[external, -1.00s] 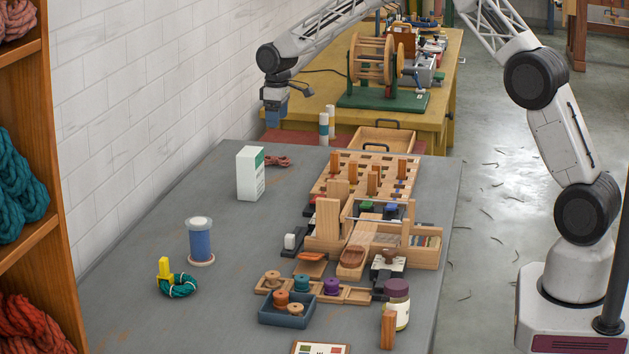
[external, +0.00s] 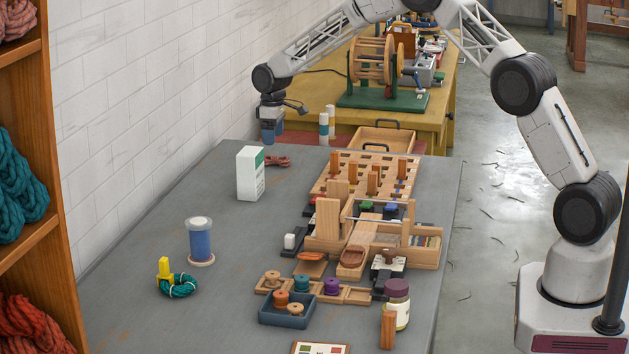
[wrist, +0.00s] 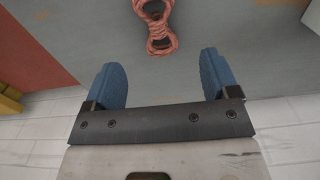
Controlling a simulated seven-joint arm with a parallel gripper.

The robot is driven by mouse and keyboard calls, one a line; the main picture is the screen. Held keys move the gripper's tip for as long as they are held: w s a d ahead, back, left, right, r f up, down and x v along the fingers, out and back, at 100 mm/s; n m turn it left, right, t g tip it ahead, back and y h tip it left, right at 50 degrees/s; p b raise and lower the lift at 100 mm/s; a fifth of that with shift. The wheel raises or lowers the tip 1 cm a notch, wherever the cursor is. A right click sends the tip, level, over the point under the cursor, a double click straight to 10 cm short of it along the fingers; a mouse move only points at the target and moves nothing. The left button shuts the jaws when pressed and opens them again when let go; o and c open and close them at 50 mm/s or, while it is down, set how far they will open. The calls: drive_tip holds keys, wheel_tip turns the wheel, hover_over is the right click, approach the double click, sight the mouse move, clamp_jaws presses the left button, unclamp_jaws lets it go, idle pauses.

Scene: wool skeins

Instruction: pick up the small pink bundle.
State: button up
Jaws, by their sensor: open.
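The small pink bundle (external: 279,161) lies on the grey table at its far end, partly hidden behind a white and green box in the external view. In the wrist view the bundle (wrist: 158,24) is a twisted, salmon-pink skein near the top edge, cut off by the frame. My gripper (external: 271,138) hangs above the table's far end, just left of the bundle and apart from it. In the wrist view my gripper (wrist: 164,80) shows two blue fingers spread wide with nothing between them. The bundle lies beyond the fingertips, roughly centred between them.
The white and green box (external: 250,173) stands upright close to the bundle. The wall (external: 150,90) runs along the left. Wooden pegboards and trays (external: 366,180) stand to the right. A blue spool (external: 200,243) and a teal skein (external: 178,286) are nearer, with bare table between.

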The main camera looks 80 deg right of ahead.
sight(273, 156)
drive_tip(key=shift+f, duration=1.05)
drive_tip(key=shift+f, duration=0.15)
drive_tip(key=shift+f, duration=2.5)
drive_tip(key=shift+c, duration=0.2)
drive_tip(key=c, duration=1)
